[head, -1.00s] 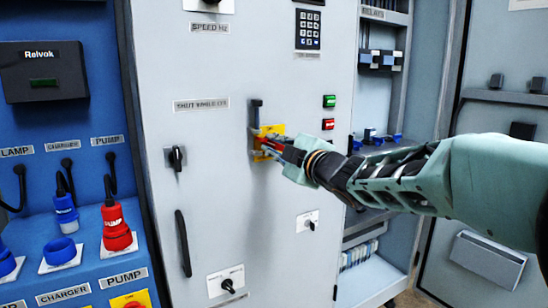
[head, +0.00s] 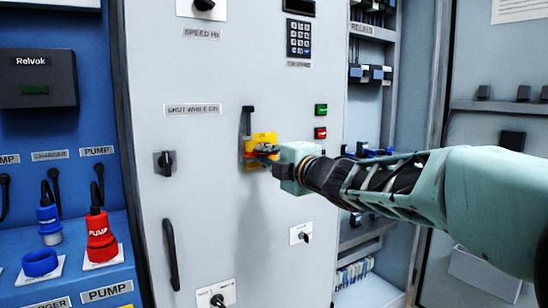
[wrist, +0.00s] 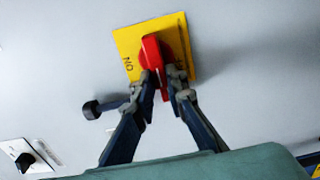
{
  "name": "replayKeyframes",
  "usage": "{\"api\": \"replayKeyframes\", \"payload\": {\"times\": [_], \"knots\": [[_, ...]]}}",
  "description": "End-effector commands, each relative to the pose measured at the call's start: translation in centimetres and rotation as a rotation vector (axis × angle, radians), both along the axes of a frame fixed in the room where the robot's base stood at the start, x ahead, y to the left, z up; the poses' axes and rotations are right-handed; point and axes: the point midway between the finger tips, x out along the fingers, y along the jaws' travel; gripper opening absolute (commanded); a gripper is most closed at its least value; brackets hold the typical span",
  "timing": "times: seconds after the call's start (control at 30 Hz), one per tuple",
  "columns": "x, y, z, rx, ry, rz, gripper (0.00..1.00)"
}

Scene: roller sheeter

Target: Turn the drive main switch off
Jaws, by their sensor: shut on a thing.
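The drive main switch is a red rotary handle (wrist: 152,52) on a yellow plate (wrist: 178,42), set in the grey cabinet door. In the head view the yellow plate (head: 264,138) is at the middle, with the red handle (head: 262,150) lying roughly level across it. My gripper (wrist: 166,86) has its two fingers on either side of the handle's near end and is shut on it. It comes from the right in the head view (head: 274,160), partly hiding the handle. "ON" reads at the plate's left in the wrist view; the other marking is partly hidden.
A black lever (head: 248,120) stands beside the plate, close to a finger in the wrist view (wrist: 92,109). Green (head: 321,109) and red (head: 320,132) buttons sit to the right. A black knob (head: 165,161) and long door handle (head: 171,255) are at left. An open cabinet bay (head: 368,215) lies right.

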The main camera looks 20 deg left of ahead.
Motion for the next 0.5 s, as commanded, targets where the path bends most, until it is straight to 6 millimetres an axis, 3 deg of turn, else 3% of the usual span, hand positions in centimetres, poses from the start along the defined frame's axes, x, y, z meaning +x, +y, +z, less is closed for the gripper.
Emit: {"api": "replayKeyframes", "payload": {"times": [0.27,0.3,0.43,0.5], "knots": [[0.01,-0.02,0.0,-0.003,-0.002,0.0,0.0],[0.01,-0.02,0.0,-0.003,-0.002,0.0,0.15],[0.01,-0.02,-0.01,-0.003,-0.002,0.0,0.3],[0.01,-0.02,-0.01,-0.003,-0.002,0.0,0.3]]}}
